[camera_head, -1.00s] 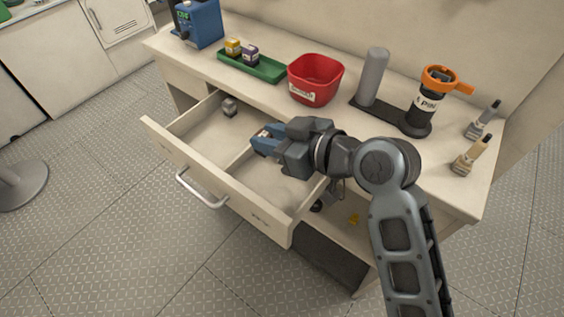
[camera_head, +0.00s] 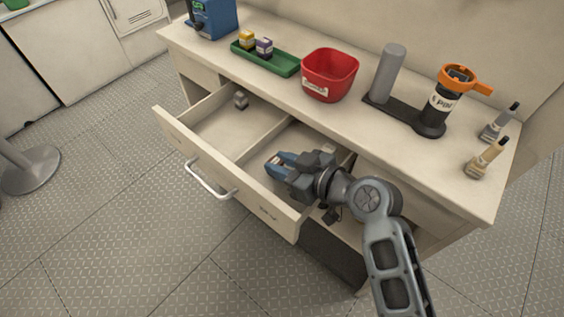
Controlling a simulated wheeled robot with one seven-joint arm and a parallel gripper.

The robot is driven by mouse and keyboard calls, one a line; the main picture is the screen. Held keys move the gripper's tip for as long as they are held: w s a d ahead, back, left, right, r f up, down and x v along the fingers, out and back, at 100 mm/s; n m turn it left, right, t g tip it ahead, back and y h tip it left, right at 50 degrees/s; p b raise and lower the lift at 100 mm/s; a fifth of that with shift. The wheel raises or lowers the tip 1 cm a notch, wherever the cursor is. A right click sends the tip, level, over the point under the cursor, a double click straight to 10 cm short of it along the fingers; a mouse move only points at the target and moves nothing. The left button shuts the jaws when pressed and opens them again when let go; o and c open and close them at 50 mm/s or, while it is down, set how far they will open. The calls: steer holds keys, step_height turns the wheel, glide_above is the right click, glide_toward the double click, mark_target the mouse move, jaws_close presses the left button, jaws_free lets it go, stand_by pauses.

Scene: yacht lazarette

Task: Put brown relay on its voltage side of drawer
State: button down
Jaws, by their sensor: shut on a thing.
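The open drawer (camera_head: 226,178) has a divider (camera_head: 262,138) that splits it into a left and a right compartment. A small grey relay (camera_head: 240,100) sits at the back of the left compartment. My gripper (camera_head: 277,162) is over or in the right compartment, just right of the divider. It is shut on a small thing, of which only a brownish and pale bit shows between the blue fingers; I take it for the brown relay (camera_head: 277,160). Most of it is hidden, and I cannot tell whether it touches the drawer floor.
On the bench top stand a green tray (camera_head: 284,71) with a yellow relay (camera_head: 247,39) and a purple relay (camera_head: 264,47), a red bin (camera_head: 329,77), a grey cylinder (camera_head: 387,73) and a black grinder-like item with an orange top (camera_head: 442,99).

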steer(key=shift+f, duration=0.2)
steer(key=c, duration=0.9)
jaws_free()
steer(key=shift+o, duration=0.2)
steer(key=shift+r, duration=0.1)
steer(key=shift+r, duration=0.1)
steer(key=v, duration=1.2)
steer(key=shift+b, duration=0.45)
